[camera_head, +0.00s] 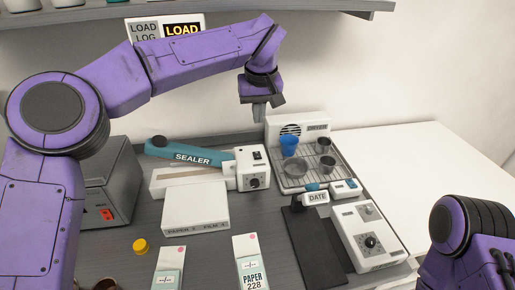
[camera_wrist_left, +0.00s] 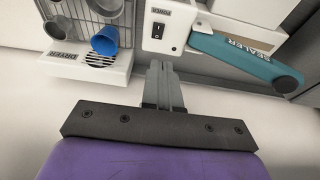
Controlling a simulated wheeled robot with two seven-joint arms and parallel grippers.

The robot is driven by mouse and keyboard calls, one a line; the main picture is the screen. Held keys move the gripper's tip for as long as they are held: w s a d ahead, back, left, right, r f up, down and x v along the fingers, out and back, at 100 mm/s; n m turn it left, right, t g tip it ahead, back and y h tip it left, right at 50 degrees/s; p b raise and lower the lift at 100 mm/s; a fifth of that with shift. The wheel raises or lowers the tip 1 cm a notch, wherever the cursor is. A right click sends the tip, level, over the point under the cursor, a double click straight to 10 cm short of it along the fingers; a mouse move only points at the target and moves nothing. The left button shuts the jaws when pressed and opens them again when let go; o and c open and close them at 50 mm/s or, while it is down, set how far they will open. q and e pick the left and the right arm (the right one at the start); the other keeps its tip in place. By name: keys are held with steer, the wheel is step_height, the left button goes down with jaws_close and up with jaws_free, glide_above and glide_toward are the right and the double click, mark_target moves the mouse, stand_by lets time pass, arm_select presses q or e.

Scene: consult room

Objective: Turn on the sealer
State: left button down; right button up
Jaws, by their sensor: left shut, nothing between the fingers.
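The sealer (camera_head: 190,154) has a teal lever arm and a white control box (camera_head: 252,170) at its right end, with a dark knob on the front and a small dark switch on top. My left gripper (camera_head: 262,112) is shut and empty, above and behind the control box. Its closed fingers (camera_wrist_left: 160,68) appear just below the box in the wrist view, apart from the switch. My right gripper is out of view.
A dryer rack (camera_head: 318,182) with cups, including a blue one (camera_head: 289,144), stands right of the sealer. A dial unit (camera_head: 368,238), a dark mat (camera_head: 312,240), a paper-film box (camera_head: 195,208) and a grey machine (camera_head: 112,180) are nearby. A shelf (camera_head: 225,12) crosses above.

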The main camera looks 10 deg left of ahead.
arm_select(q)
glide_above(257, 157)
steer(key=s+d+x, duration=0.1)
steer(key=x, duration=0.6)
steer(key=f, duration=0.2)
steer(key=f+p, duration=0.1)
steer(key=f, duration=0.1)
steer(key=s+f+p, duration=0.1)
steer(key=f, duration=0.2)
steer(key=shift+w+f, duration=0.1)
steer(key=shift+f, duration=0.35)
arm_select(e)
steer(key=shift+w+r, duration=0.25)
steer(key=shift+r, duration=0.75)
arm_select(q)
steer(key=shift+r, duration=0.1)
